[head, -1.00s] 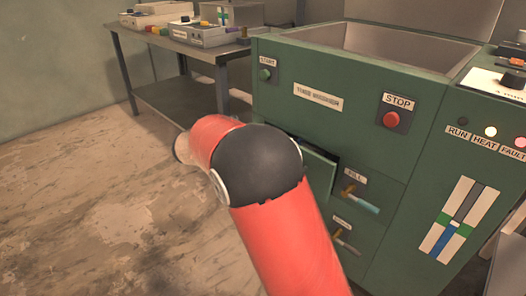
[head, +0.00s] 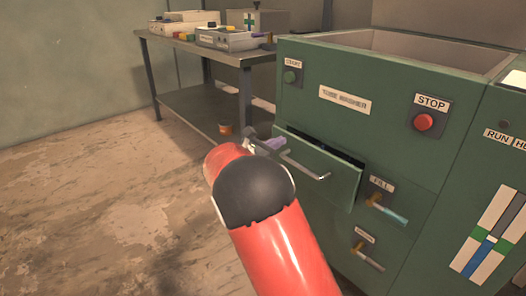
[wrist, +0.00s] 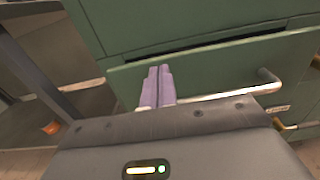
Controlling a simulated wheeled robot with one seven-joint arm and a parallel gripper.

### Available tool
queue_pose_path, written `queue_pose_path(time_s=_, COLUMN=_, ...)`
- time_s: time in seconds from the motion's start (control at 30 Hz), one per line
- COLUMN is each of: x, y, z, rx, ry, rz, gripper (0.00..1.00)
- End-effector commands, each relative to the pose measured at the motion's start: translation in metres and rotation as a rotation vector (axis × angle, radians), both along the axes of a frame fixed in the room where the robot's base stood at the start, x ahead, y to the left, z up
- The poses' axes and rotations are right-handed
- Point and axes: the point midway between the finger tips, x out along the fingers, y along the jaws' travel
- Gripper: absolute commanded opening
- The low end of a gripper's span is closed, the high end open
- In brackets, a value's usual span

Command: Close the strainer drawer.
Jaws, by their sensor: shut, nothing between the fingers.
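The strainer drawer (head: 318,172) is a green front panel low on the green tube washer (head: 365,85), with a long metal bar handle (head: 308,168). It stands slightly out, with a dark gap along its top edge. My gripper (head: 274,143) is at the left part of the drawer front. In the wrist view its purple fingers (wrist: 158,84) are together and empty, pointing at the drawer front (wrist: 215,70) near the left end of the handle (wrist: 225,93). I cannot tell whether the fingertips touch the panel.
The FILL valve (head: 385,206) and another valve (head: 366,255) stick out right of and below the drawer. A metal table (head: 200,48) with boxes stands at the left. An orange-brown can (head: 225,129) stands on the floor behind my arm. The floor at left is clear.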

Motion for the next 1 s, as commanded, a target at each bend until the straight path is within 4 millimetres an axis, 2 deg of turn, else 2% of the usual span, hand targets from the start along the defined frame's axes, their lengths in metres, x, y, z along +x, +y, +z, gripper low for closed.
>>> queue_pose_path(time_s=0.2, x=0.013, y=-0.019, z=-0.001, rx=0.0, ry=0.001, rz=-0.001, gripper=0.0)
queue_pose_path(time_s=0.67, x=0.017, y=-0.023, z=0.0, rx=0.0, ry=0.001, rz=0.0, gripper=0.0)
queue_pose_path(time_s=1.0, x=0.043, y=-0.06, z=0.001, rx=0.0, ry=0.0, rz=-0.002, gripper=0.0)
